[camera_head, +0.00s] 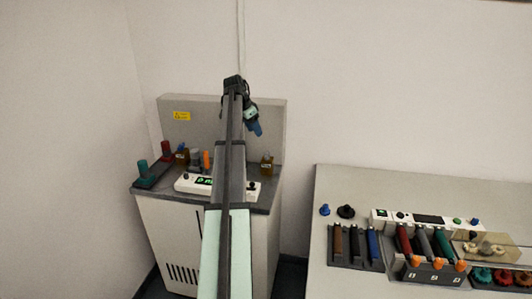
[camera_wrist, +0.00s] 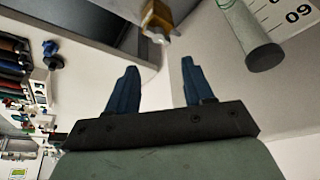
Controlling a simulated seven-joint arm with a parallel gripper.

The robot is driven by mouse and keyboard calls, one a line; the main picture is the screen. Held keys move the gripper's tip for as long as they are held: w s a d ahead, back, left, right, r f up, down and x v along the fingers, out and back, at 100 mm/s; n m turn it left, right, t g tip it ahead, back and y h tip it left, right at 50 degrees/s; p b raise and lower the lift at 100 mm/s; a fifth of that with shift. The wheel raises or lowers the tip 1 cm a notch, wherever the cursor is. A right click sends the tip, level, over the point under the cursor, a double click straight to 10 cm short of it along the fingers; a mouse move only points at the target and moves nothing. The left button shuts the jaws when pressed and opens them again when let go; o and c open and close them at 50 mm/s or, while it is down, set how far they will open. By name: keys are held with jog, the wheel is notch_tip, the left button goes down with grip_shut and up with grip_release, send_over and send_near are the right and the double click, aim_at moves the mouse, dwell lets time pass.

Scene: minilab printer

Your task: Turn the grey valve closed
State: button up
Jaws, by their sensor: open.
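A grey upright piece (camera_head: 195,157) stands on the back part of the cabinet top, left of my arm; it may be the grey valve, but it is too small to tell its setting. My gripper (camera_head: 256,129) hangs above the right side of the cabinet, its blue fingers pointing down. In the wrist view my gripper (camera_wrist: 155,85) is open, with nothing between its fingers. A grey-green cylinder (camera_wrist: 240,28) with a dark end lies beyond the right finger in that view; I cannot tell if it is the valve.
An orange piece (camera_head: 207,160) stands beside the grey piece, with red and green pieces farther left. A small amber block (camera_head: 267,166) stands below my gripper, right of my arm. A white display box (camera_head: 190,184) lies at the front. The bench (camera_head: 390,280) at right is crowded.

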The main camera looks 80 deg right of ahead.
aim_at(267, 154)
jog(key=x, duration=1.4)
jog(key=shift+s+r, duration=0.15)
jog(key=shift+s, duration=0.2)
jog(key=shift+c, duration=0.2)
grip_shut()
